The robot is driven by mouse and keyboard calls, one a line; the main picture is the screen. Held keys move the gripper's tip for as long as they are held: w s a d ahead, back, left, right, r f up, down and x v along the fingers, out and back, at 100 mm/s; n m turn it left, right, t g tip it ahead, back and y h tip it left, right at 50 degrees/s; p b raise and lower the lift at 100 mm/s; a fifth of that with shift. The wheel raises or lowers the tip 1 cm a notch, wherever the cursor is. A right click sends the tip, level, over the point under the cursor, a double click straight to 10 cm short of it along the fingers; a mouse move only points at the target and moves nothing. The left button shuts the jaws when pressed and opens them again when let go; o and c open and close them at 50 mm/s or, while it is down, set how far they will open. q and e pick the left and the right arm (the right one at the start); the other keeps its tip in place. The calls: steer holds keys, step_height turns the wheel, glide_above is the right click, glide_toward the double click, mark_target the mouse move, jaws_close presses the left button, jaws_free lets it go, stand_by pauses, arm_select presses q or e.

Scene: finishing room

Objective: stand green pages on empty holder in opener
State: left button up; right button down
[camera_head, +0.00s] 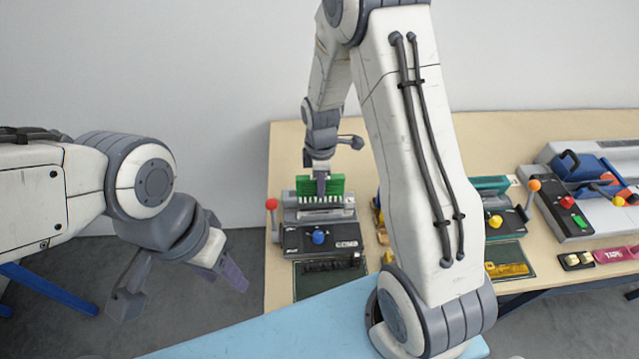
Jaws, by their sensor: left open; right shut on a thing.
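The green pages (335,185) stand upright at the top of the grey machine (320,236) with a red-knobbed lever and a blue knob, at the left of the wooden table. White comb-like teeth (318,200) show along their lower edge. My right gripper (321,188) reaches down from above and is shut on the green pages. Whether the pages rest on the holder is too small to tell. My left gripper (178,287) is open and empty, left of the table and well away from the pages.
A dark tray with black combs (330,274) lies in front of the machine. A teal machine (490,186) and a yellow-comb tray (508,268) are further right, partly behind my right arm. A blue-grey machine (566,205) and a pink tape box (614,255) are at the right.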

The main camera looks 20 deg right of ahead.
mark_target(321, 200)
steer(key=shift+f, duration=0.15)
step_height(321, 200, down, 5)
steer(key=b, duration=0.4)
steer(key=shift+f+b, duration=0.15)
steer(key=shift+b, duration=0.2)
steer(key=shift+w+f, duration=0.1)
stand_by(0.9)
steer(key=shift+f+b, duration=0.35)
steer(key=shift+f, duration=0.25)
stand_by(0.3)
steer(key=c, duration=1)
jaws_free()
steer(key=shift+c, duration=0.2)
steer(key=shift+r, duration=0.15)
